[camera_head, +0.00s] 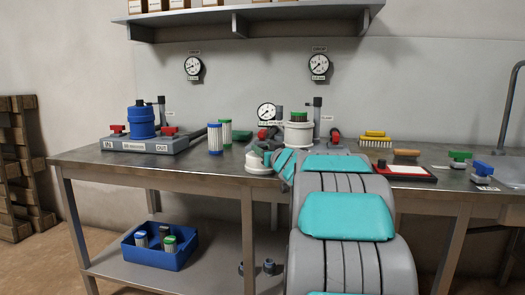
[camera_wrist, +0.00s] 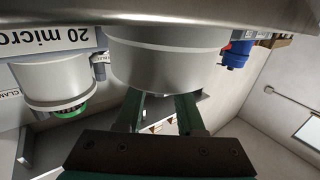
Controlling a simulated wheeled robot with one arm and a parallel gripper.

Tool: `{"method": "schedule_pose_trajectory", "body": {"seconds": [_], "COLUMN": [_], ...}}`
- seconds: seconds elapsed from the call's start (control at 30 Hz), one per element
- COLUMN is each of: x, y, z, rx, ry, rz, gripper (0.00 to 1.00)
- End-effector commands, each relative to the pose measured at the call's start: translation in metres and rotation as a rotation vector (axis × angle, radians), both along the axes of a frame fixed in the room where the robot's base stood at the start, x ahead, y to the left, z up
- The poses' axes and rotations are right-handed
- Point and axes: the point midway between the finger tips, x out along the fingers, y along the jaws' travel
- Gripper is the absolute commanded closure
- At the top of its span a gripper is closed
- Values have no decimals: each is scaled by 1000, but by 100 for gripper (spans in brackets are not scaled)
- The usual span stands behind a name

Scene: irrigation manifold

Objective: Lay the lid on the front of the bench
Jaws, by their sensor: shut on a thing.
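A white round lid (camera_wrist: 165,60) fills the upper middle of the wrist view, which shows the scene upside down. My gripper (camera_wrist: 160,110) is shut on it with two green fingers. The lid is close to the bench top (camera_wrist: 200,14); I cannot tell whether it touches. In the head view a white round part, likely the lid (camera_head: 258,163), shows at the front edge of the bench (camera_head: 205,168), partly beside my arm. The gripper's fingers are hidden there. A white filter housing (camera_head: 298,134) with a green-topped cartridge (camera_head: 299,117) in it stands behind, lidless.
A left manifold (camera_head: 145,145) carries a blue-lidded housing (camera_head: 142,120). Blue-topped (camera_head: 215,140) and green-topped (camera_head: 226,133) cartridges stand mid-bench. A brush (camera_head: 375,139), red-edged tray (camera_head: 403,173) and two valves (camera_head: 459,160) lie right. A blue crate (camera_head: 160,250) sits below. The front left bench is clear.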

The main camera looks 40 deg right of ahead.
Motion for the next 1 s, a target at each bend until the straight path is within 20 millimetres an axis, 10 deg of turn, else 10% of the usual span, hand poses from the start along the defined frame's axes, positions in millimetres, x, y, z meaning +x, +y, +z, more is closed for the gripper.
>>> {"method": "schedule_pose_trajectory", "body": {"seconds": [0.03, 0.07, 0.3, 0.67, 1.0], "x": [0, 0, 0, -4, -56], "y": [0, 0, 0, 1, 12], "z": [-2, -1, -1, 2, 3], "rx": [1, 1, 0, 0, 2], "ry": [0, 0, 0, 0, -1], "rz": [0, 0, 0, -1, -4], "gripper": [100, 59, 33, 33, 33]}}
